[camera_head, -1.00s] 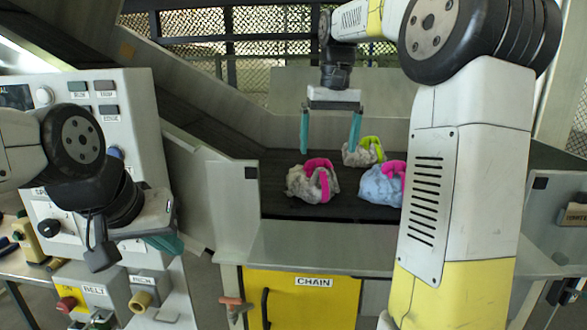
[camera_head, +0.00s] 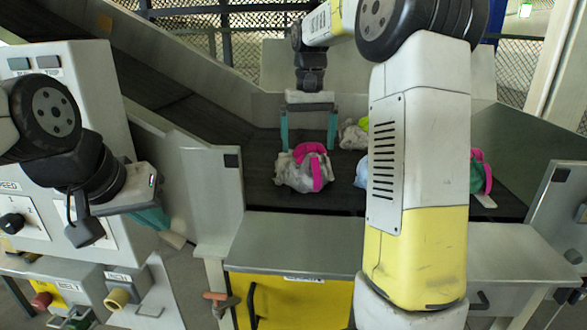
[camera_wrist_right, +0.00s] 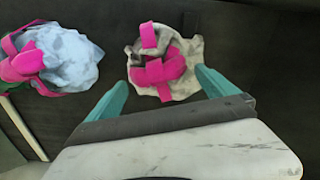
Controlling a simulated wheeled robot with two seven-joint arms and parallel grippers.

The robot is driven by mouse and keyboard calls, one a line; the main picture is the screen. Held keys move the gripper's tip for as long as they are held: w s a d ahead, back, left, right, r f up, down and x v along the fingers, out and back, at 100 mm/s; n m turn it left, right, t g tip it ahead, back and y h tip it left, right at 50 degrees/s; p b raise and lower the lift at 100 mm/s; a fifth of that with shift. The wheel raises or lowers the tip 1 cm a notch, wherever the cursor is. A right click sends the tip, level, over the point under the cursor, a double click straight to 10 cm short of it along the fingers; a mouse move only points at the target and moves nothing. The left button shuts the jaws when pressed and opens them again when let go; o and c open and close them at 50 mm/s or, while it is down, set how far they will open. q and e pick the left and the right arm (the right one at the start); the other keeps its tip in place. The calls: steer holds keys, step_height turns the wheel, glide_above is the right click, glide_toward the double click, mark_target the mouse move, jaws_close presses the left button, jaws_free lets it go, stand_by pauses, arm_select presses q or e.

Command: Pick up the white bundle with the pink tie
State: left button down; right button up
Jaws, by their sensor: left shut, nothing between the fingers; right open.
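The white bundle with the pink tie (camera_head: 297,175) lies on the dark belt in the head view, a greyish-white lump with a pink strap looped over it. In the right wrist view the same bundle (camera_wrist_right: 190,48) lies just beyond the fingertips, slightly right of midway between them. My right gripper (camera_head: 309,146) is open and empty, its teal fingers pointing down above and behind the bundle. It also shows in the right wrist view (camera_wrist_right: 160,82). My left gripper (camera_head: 152,217) is shut and empty at the left, beside the control panel, away from the belt.
A pale blue bundle with a pink tie (camera_wrist_right: 68,58) lies beside the white one. A whitish bundle with a yellow-green tie (camera_head: 352,136) lies behind. A green bundle with a pink tie (camera_head: 478,174) lies right. A metal ledge (camera_head: 290,232) edges the belt's front.

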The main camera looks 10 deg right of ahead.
steer(key=shift+f, duration=0.4)
steer(key=shift+c, duration=0.5)
jaws_close()
